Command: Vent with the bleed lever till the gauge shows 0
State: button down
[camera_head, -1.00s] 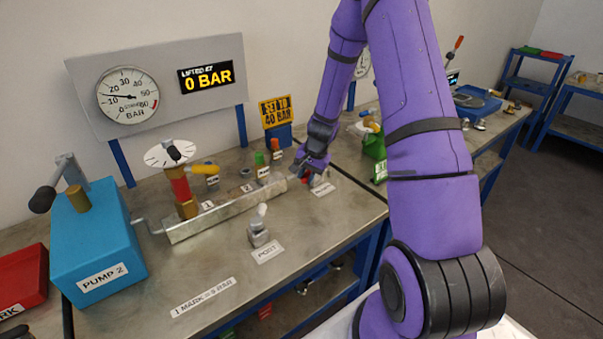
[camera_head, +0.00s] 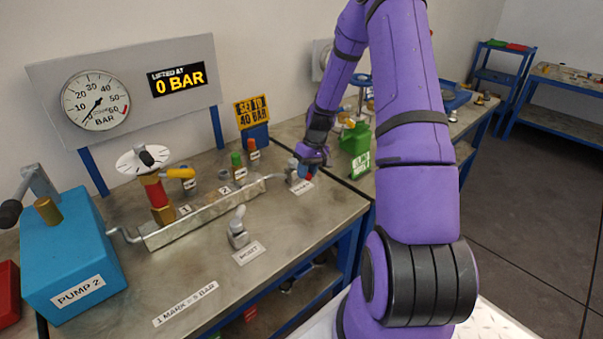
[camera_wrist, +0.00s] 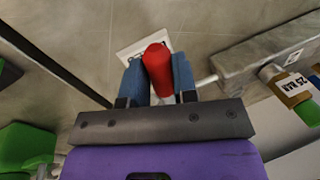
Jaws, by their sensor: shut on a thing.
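The bleed lever has a red grip (camera_wrist: 158,68) and stands at the right end of the metal manifold (camera_head: 205,215). My gripper (camera_head: 311,172) is shut on it; in the wrist view the two blue fingers (camera_wrist: 159,82) lie on either side of the red grip. In the head view the gripper mostly hides the lever. The round gauge (camera_head: 96,100) on the grey back panel has its needle pointing down and left, at about the 0 end of the scale. The display (camera_head: 182,79) beside it reads "LIFTED AT 0 BAR".
A blue pump box (camera_head: 70,255) labelled PUMP 2 stands at the left. A red and brass valve (camera_head: 158,195) with a white disc rises from the manifold. A grey-handled fitting (camera_head: 239,230) stands in front. A yellow sign (camera_head: 252,113) reads "SET TO 40 BAR".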

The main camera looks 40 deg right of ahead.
jog(key=shift+d+n+g, duration=0.3)
jog(key=shift+d+n, duration=0.35)
jog(key=shift+n, duration=0.25)
jog(key=c, duration=0.9)
grip_release()
jog(key=shift+d, duration=0.1)
jog(key=shift+r, duration=0.1)
jog(key=v, duration=1)
jog(key=shift+r, duration=0.3)
